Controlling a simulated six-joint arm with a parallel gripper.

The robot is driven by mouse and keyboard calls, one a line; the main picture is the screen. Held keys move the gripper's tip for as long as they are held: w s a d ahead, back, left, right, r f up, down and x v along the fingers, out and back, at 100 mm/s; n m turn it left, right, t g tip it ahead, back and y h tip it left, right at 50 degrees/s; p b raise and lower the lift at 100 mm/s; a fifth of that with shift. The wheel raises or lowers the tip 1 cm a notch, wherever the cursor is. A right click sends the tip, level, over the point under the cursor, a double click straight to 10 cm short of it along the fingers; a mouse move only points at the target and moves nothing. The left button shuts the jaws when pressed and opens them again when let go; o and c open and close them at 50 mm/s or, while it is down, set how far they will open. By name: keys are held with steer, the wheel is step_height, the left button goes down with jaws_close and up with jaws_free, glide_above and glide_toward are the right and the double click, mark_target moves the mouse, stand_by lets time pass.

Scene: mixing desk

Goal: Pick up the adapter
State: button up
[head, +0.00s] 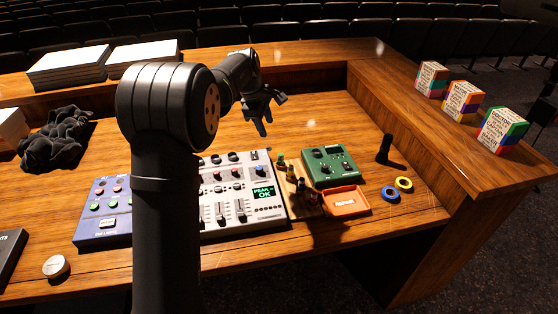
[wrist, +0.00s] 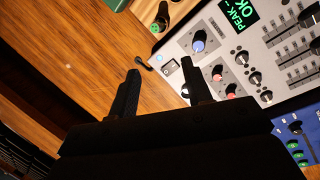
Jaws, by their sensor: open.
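I cannot say for sure which piece is the adapter. A small dark curved piece (wrist: 143,62), possibly the adapter, lies on the bare desk close to the grey mixer's edge in the wrist view. I cannot make it out in the head view. My gripper (head: 273,115) is open and empty above the desk, behind the mixer (head: 238,178). In the wrist view my gripper (wrist: 162,69) has its two fingers apart. The dark piece appears just beyond the left fingertip, with a gap I cannot judge.
A wooden rack (head: 291,190) holds several small plugs right of the mixer. A green box (head: 331,167), an orange tray (head: 346,201), yellow (head: 404,184) and blue (head: 390,194) rings and a black upright piece (head: 384,149) stand farther right. A blue unit (head: 103,211) is left.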

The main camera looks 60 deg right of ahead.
steer(key=s+m+t, duration=0.3)
steer(key=s+m, duration=0.2)
steer(key=m, duration=0.9)
glide_above(281, 154)
steer(key=a, duration=0.1)
step_height(281, 154, down, 10)
steer(key=shift+t+h, duration=0.3)
steer(key=shift+d+f, duration=0.25)
steer(key=shift+f, duration=1.1)
steer(key=shift+d+f, duration=0.2)
steer(key=shift+f, duration=1.1)
steer(key=shift+c, duration=0.5)
jaws_close()
